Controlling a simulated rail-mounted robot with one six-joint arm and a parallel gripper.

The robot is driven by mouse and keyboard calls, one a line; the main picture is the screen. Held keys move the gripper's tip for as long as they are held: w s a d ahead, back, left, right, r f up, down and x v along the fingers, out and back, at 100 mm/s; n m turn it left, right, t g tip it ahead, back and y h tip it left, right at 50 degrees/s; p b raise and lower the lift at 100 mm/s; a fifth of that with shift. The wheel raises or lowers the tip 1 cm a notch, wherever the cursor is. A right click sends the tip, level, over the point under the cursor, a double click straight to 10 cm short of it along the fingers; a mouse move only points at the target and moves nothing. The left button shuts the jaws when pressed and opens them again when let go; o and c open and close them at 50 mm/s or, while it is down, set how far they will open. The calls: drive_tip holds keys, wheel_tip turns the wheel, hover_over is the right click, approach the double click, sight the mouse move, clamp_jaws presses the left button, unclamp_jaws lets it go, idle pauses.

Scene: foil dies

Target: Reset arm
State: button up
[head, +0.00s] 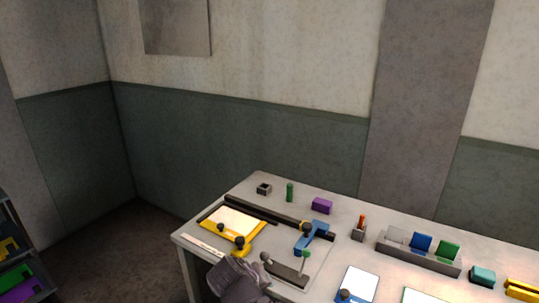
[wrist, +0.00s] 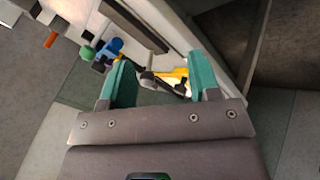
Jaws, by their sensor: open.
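My gripper (wrist: 158,68) shows in the wrist view with its two teal fingers spread apart. Nothing is held between them. Beyond the fingers I see part of the table with a yellow-framed piece and a blue piece, at an angle. In the head view a grey-purple part of my arm (head: 238,279) is over the near left edge of the table (head: 190,241), below the yellow-framed plate (head: 233,224). The fingertips cannot be made out there.
A blue clamp-like piece (head: 313,236), a purple block (head: 321,205) and a green cylinder (head: 290,191) stand farther back. A rack with clear, blue and green plates (head: 421,243) is to the right. A shelf (head: 15,256) stands at far left, with open floor between.

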drive_tip(key=s+d+f+m+g+y, duration=0.1)
drive_tip(key=d+m+g, duration=0.1)
drive_tip(key=d, duration=0.8)
drive_tip(key=s+d+f+m+g+y, duration=0.2)
drive_tip(key=d+m+g, duration=0.1)
drive_tip(key=d, duration=0.8)
drive_tip(key=shift+g+y, duration=0.3)
drive_tip(key=shift+g, duration=0.2)
drive_tip(key=shift+s, duration=0.15)
